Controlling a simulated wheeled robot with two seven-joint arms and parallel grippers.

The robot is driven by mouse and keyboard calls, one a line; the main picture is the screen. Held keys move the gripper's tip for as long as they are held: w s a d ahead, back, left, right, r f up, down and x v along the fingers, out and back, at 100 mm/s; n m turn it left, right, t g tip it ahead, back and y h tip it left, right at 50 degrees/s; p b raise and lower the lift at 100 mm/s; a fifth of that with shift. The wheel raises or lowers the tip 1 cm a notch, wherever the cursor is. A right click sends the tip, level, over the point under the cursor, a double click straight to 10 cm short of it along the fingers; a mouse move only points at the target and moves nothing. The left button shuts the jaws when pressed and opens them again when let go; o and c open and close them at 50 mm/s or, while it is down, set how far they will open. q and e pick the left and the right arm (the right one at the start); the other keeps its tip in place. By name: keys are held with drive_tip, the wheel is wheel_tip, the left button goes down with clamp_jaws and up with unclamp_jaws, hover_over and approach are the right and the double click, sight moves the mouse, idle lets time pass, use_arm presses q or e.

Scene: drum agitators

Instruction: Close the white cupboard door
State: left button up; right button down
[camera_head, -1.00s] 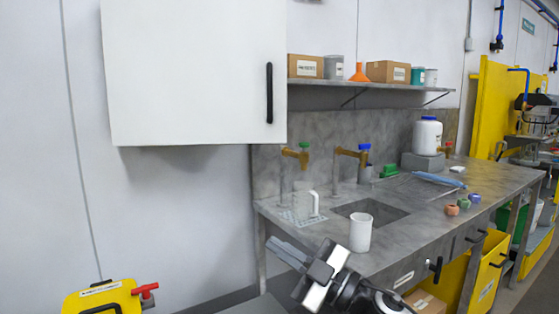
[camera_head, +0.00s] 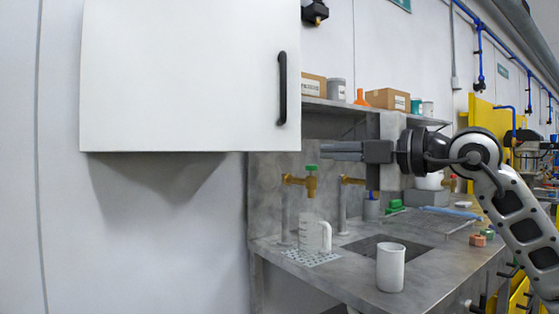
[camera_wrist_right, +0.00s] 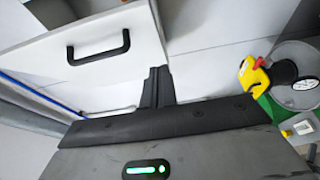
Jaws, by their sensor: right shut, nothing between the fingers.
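The white cupboard door (camera_head: 180,75) fills the upper left of the head view, with a black vertical handle (camera_head: 282,88) near its right edge. How far it stands ajar cannot be told; the cupboard's inside is hidden. My right gripper (camera_head: 328,151) is shut and empty, pointing left, just right of the door's lower right corner in the picture. I see no contact with the door. In the right wrist view the door (camera_wrist_right: 60,55) and its handle (camera_wrist_right: 98,47) lie left of the shut fingers (camera_wrist_right: 158,75). My left gripper is not in view.
Below right is a grey sink bench (camera_head: 345,280) with brass taps (camera_head: 300,182), a clear jug (camera_head: 315,235) and a white beaker (camera_head: 390,267). A shelf (camera_head: 335,105) with boxes is behind my right arm. The wall below the door is clear.

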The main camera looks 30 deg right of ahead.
drive_tip(key=p+x, duration=0.1)
drive_tip(key=x, duration=0.2)
drive_tip(key=d+p+x, duration=0.1)
drive_tip(key=p+x, duration=0.1)
drive_tip(key=x, duration=0.2)
drive_tip(key=p+x, duration=0.1)
drive_tip(key=x, duration=0.3)
drive_tip(key=shift+w+d+r+p, duration=0.2)
drive_tip(key=shift+w+d+p, duration=0.1)
drive_tip(key=shift+d, duration=0.1)
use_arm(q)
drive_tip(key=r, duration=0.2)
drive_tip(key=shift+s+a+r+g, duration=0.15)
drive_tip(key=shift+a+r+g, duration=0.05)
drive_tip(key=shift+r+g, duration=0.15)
use_arm(e)
drive_tip(key=shift+w+d, duration=0.15)
drive_tip(key=shift+w, duration=0.3)
